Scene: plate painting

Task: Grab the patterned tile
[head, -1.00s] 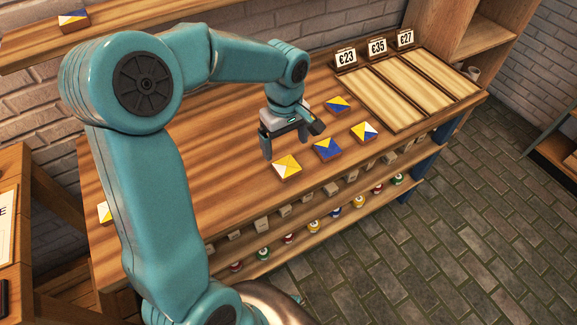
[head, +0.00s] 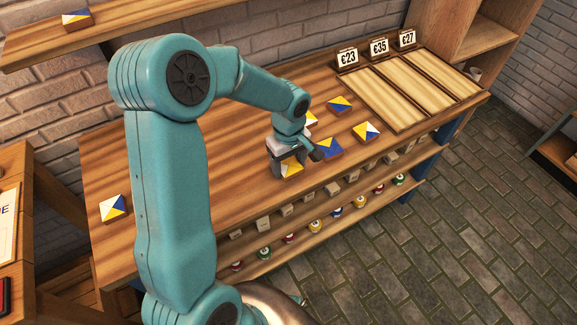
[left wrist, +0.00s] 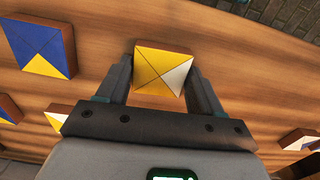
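A yellow and white patterned tile (head: 291,167) lies near the front edge of the wooden table (head: 240,205). My left gripper (head: 296,166) is down over this tile, with its fingers apart. In the left wrist view the tile (left wrist: 163,70) sits between the tips of the open left gripper (left wrist: 160,80), with a finger close to either side. Blue and yellow tiles lie nearby (head: 328,148) and (head: 340,104), with a blue, yellow and white tile (head: 366,132) to the right. Another tile (head: 311,118) is partly hidden behind my arm. My right gripper is not in view.
A tile (head: 113,208) lies at the table's left end, and another (head: 77,19) on the upper shelf. Wooden trays (head: 410,85) with price signs (head: 378,47) stand at the right. A lower shelf (head: 300,237) holds small pots and blocks.

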